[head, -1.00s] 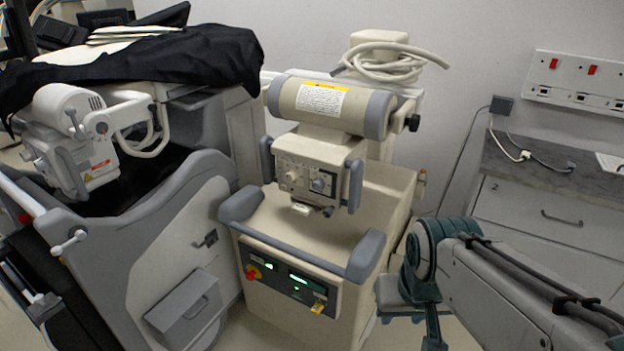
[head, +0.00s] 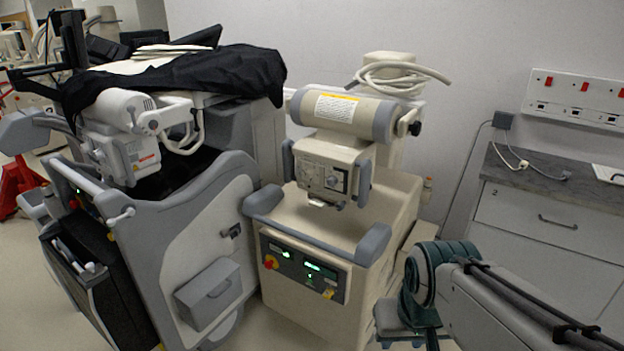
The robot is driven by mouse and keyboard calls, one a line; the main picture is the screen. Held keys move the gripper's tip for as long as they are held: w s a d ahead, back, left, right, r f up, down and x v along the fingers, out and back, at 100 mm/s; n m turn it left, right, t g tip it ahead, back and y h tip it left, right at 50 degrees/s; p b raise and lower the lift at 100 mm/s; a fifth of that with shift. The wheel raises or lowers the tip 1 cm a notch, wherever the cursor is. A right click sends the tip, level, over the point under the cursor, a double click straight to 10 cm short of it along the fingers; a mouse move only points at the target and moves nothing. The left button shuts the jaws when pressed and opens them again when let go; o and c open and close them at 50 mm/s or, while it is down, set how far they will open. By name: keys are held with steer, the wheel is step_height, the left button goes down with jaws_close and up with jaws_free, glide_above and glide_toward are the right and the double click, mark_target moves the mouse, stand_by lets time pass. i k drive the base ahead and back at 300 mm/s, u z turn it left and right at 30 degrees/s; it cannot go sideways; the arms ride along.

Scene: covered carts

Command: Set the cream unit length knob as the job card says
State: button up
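The cream unit (head: 320,235) stands in the middle of the head view, with a tube housing (head: 343,113) on top. Below the housing is a boxy head with a control face (head: 322,175) that carries small knobs. One round knob (head: 332,182) shows at the right of that face; its setting is too small to read. I cannot tell which knob is the length knob. No job card can be made out. My arm reaches in at the lower right, and my gripper (head: 408,336) is partly cut off by the lower edge, apart from the unit.
A grey and white cart (head: 180,235) under a black cloth (head: 190,78) stands close at left. The unit's grey handle (head: 310,238) and lit panel (head: 303,267) face me. A drawer cabinet (head: 540,210) with a grey top stands at right. A red object (head: 18,185) is at far left.

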mark_target(333, 181)
steer(key=u, duration=0.3)
steer(key=i, duration=1.25)
steer(key=z, duration=0.25)
